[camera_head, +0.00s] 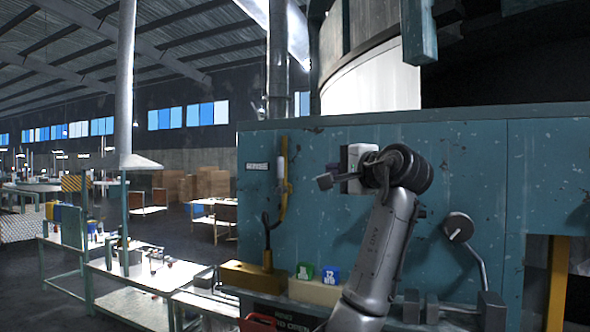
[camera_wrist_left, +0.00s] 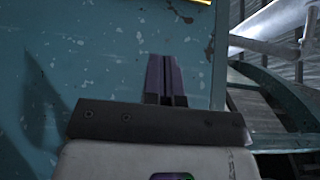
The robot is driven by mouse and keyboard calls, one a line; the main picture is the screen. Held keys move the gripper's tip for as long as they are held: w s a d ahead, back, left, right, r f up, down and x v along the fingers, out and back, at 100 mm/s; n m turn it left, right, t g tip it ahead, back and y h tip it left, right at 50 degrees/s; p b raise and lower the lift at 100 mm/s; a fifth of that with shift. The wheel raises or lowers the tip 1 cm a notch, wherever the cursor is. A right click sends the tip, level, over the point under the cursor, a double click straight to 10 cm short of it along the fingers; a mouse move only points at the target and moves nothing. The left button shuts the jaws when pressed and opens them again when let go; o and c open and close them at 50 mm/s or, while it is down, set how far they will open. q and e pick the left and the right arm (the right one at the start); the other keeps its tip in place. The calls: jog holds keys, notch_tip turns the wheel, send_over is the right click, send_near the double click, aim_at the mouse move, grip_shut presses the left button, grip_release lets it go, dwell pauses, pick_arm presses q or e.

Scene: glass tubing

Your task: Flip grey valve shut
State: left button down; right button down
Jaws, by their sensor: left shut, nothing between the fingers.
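My left gripper (camera_head: 326,181) is at the front of the teal panel, its arm rising from the bottom centre and bending left at the wrist. In the left wrist view its fingers (camera_wrist_left: 165,78) are together and empty, with teal panel surface around them. A grey lever with a round disc end (camera_head: 458,227) stands to the right of my arm; it leans up and left from a dark grey base (camera_head: 490,309). It looks like the grey valve, but I cannot be sure. My left gripper is well apart from it. My right gripper is not in view.
A pale box (camera_head: 354,157) is on the panel (camera_head: 480,160) behind my wrist. A bench (camera_head: 130,290) is at left.

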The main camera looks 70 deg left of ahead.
aim_at(308, 167)
pick_arm(q)
jog(key=a+p, duration=0.1)
jog(key=a, duration=0.2)
jog(key=s+a+p, duration=0.1)
jog(key=a, duration=0.2)
jog(key=s+a, duration=0.1)
jog(key=a, duration=0.2)
jog(key=shift+a+r+p, duration=0.1)
jog(key=shift+a+p, duration=0.3)
jog(key=shift+s+a, duration=0.65)
jog(key=shift+s, duration=0.2)
jog(key=shift+s+a, duration=0.4)
jog(key=shift+s, duration=0.25)
jog(key=shift+s+a, duration=0.1)
jog(key=shift+s+p, duration=0.1)
jog(key=shift+p, duration=0.25)
